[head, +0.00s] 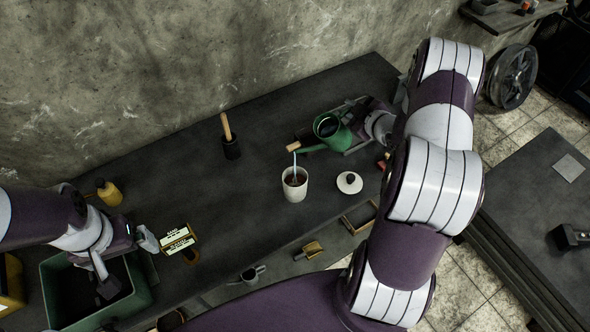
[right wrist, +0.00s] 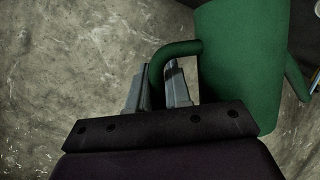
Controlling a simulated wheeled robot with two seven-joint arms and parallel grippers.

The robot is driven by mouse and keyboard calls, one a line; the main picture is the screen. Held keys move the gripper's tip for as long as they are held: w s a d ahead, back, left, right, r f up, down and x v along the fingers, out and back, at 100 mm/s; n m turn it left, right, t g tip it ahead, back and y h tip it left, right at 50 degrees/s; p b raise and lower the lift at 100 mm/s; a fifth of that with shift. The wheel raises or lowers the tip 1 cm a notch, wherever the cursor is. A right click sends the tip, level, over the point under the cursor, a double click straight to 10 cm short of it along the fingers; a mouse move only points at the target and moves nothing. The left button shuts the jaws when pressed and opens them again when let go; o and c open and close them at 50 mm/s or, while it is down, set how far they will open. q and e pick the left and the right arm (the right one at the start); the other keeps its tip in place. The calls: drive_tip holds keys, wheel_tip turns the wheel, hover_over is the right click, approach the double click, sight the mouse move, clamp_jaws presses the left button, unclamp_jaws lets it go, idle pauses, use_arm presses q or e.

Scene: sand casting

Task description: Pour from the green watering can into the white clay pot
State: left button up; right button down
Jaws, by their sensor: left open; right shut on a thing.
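The green watering can (head: 331,131) is in my right gripper above the table, tilted with its spout towards the left. A thin pale stream runs from its spout end down into the white clay pot (head: 295,184), which stands upright and has dark contents. My right gripper (head: 362,126) is shut on the can's handle; in the right wrist view the fingers (right wrist: 165,88) are around the green handle beside the can's body (right wrist: 238,65). My left gripper (head: 122,255) is open and empty at the left, over the edge of a green bin.
A white lid (head: 349,183) lies right of the pot. A yellow bottle (head: 109,193), a small sign (head: 177,240) and the green bin (head: 60,310) are at the left. The table between sign and pot is clear.

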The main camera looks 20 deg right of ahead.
wheel_tip(320, 180, up, 2)
drive_tip(key=m+y+p, duration=0.3)
drive_tip(key=p, duration=0.3)
drive_tip(key=shift+d+m+p, duration=0.15)
drive_tip(key=shift+m+p, duration=0.2)
drive_tip(key=shift+m, duration=0.05)
